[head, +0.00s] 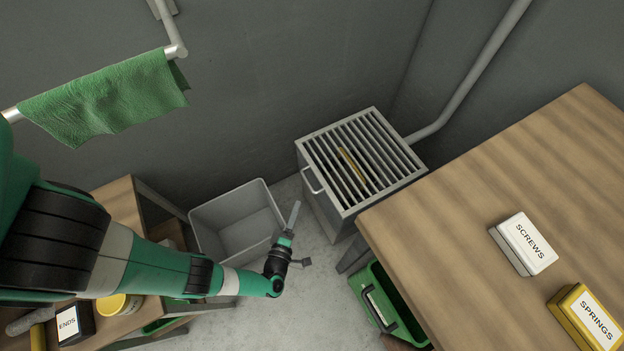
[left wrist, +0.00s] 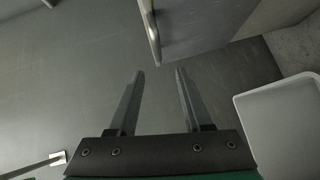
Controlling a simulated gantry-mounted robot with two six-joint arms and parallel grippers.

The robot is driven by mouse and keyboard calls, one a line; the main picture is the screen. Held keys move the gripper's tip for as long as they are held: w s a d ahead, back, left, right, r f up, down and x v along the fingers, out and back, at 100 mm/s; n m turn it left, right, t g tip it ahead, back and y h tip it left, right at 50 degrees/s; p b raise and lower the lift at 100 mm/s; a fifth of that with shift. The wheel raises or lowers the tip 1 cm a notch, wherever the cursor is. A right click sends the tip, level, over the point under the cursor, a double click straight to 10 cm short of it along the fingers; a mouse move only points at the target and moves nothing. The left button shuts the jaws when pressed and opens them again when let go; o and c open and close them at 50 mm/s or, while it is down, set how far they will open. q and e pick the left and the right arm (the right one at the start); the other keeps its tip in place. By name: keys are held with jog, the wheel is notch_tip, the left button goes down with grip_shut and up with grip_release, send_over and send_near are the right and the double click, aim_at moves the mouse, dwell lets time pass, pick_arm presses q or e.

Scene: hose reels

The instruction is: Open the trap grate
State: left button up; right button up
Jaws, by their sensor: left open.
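The trap grate (head: 362,150) is a set of grey slats on top of a grey metal box against the back wall. It lies flat and closed. A pale bar handle (head: 312,181) sits on the box's left side, near the top; a pale bar, apparently this handle (left wrist: 151,28), shows at the top of the left wrist view. A yellow thing (head: 350,163) shows between the slats. My left gripper (head: 299,237) is open and empty, in front of and below the handle, not touching it. Its two fingers (left wrist: 159,72) stand apart in the left wrist view. My right gripper is not in view.
A grey open bin (head: 235,222) stands left of the box. A wooden table (head: 500,180) with screws (head: 524,243) and springs (head: 588,318) boxes is at right. A green crate (head: 388,305) sits beneath its edge. A green cloth (head: 105,97) hangs on a rail.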

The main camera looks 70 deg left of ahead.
aim_at(308, 182)
pick_arm(q)
jog(key=b+x, duration=0.2)
jog(key=x, duration=0.4)
jog(key=b+x, duration=0.1)
jog(key=x, duration=0.5)
jog(key=shift+w+d+r+b, duration=0.15)
jog(key=shift+w+d+b, duration=0.05)
jog(key=shift+w+b, duration=0.2)
jog(key=shift+s, duration=0.1)
grip_shut()
jog(key=shift+r, duration=0.1)
dwell(0.5)
